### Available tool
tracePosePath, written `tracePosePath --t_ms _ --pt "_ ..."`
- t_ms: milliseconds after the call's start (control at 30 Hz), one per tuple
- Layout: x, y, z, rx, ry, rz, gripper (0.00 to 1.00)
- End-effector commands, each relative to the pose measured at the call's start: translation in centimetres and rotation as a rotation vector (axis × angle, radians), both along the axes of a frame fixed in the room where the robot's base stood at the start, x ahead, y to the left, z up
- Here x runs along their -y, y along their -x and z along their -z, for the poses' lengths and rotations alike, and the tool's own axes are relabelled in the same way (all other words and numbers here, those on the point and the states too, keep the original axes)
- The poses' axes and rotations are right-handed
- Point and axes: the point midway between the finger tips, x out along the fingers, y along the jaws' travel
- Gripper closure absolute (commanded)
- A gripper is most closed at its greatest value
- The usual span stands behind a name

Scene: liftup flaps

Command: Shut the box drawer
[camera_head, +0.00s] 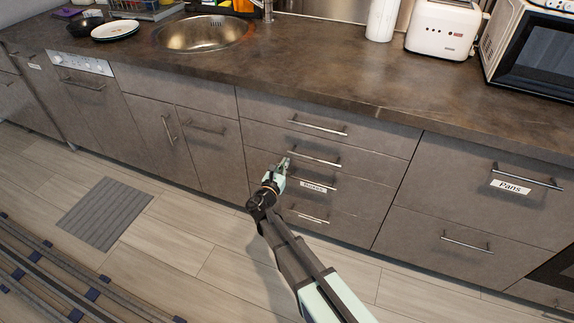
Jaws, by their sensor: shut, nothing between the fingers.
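The drawer with a white label (313,187), which seems to read "Boxes", is the third down in a stack of grey-brown drawers. It has a metal bar handle (318,182). Its front looks about flush with its neighbours; a small gap cannot be told from here. My gripper (286,162) is shut and empty, in front of the stack's left part, beside the left end of the second drawer's handle (314,157). My arm hides the lower left of the stack. Whether my fingertips touch a drawer front cannot be told.
A drawer labelled "Pans" (509,186) is to the right. A dark worktop (330,75) runs above, with a sink (204,32), a white toaster (443,28) and a microwave (540,50).

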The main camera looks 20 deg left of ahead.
Motion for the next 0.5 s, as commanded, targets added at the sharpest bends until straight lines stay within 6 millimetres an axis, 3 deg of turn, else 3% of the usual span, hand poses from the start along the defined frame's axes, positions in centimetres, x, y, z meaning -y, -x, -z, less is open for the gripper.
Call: tracePosePath --t_ms 267,500 --pt "-0.3 -0.5 -0.3 0.008 0.001 0.0 1.0" --pt "0.3 2.4 -0.2 0.005 0.002 0.004 1.0"
